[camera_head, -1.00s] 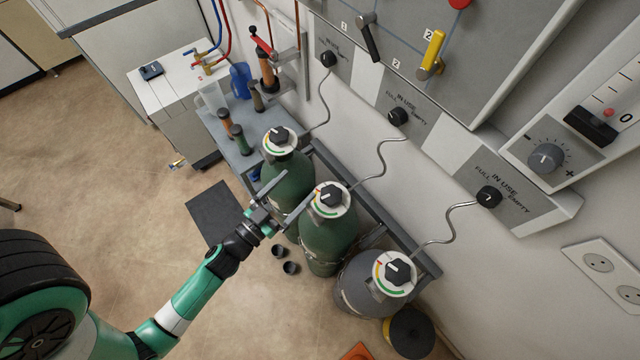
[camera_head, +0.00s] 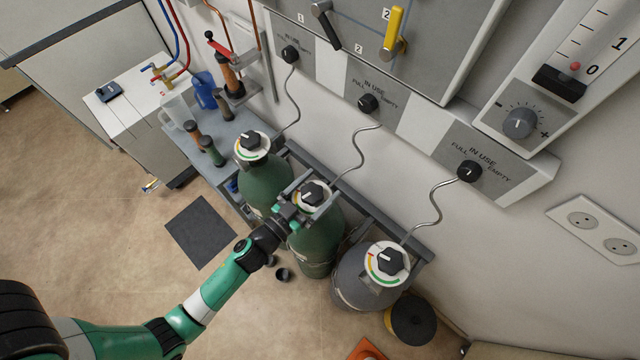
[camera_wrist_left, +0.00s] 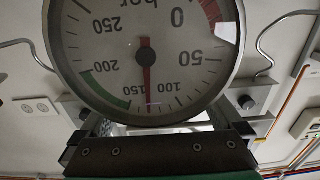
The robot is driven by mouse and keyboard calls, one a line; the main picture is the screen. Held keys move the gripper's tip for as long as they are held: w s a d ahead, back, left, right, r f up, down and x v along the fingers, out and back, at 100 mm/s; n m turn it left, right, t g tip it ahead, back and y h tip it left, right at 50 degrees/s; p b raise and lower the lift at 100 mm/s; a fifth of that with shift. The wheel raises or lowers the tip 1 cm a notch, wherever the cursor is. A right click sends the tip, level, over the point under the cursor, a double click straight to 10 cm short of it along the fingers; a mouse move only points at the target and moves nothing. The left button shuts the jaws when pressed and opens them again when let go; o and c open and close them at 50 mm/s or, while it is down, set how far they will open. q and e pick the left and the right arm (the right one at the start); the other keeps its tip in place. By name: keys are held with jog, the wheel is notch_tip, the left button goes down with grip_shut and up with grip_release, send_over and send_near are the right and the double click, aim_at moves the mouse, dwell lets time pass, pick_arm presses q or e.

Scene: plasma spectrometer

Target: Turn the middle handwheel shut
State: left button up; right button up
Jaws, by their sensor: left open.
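The middle handwheel (camera_head: 313,193) is a black knob with a white mark, on a white disc with a coloured arc, atop the middle green cylinder (camera_head: 315,240). My left gripper (camera_head: 313,185) is open, and its two fingers reach either side of this knob in the head view. I cannot tell whether they touch it. In the left wrist view a large round bar gauge (camera_wrist_left: 146,55) appears upside down, its red needle between 100 and 150. The gripper's fingers show at both sides below the gauge, and the knob is hidden there. My right gripper is not in view.
Similar knobs top the left green cylinder (camera_head: 265,185) and the right grey cylinder (camera_head: 355,280). Curved pipes (camera_head: 358,150) run from near the cylinders to the wall panel (camera_head: 375,100).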

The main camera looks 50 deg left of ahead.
pick_arm(q)
jog(key=shift+w, duration=0.4)
